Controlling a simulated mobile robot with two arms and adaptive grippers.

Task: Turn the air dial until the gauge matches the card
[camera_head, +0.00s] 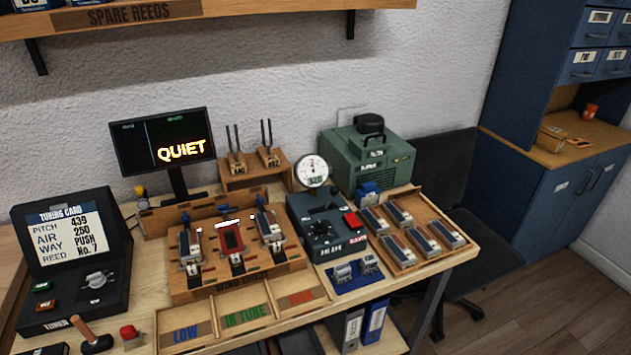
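The tuning card (66,232) shows on the black tuner box at the left. It reads pitch 439, air 250, way push, reed No. 7. The round white gauge (313,171) stands above a dark control box (325,243); its needle reading is too small to tell. A dark round knob (321,228) shows on the box's top, with a lever behind it and a red button (352,219) to the right. I cannot tell for sure which control is the air dial. Neither of my grippers is in view.
A wooden reed stand (238,282) is left of the control box, a reed tray (440,257) right of it. A green machine (384,160) stands behind. The monitor (163,141) reads "QUIET".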

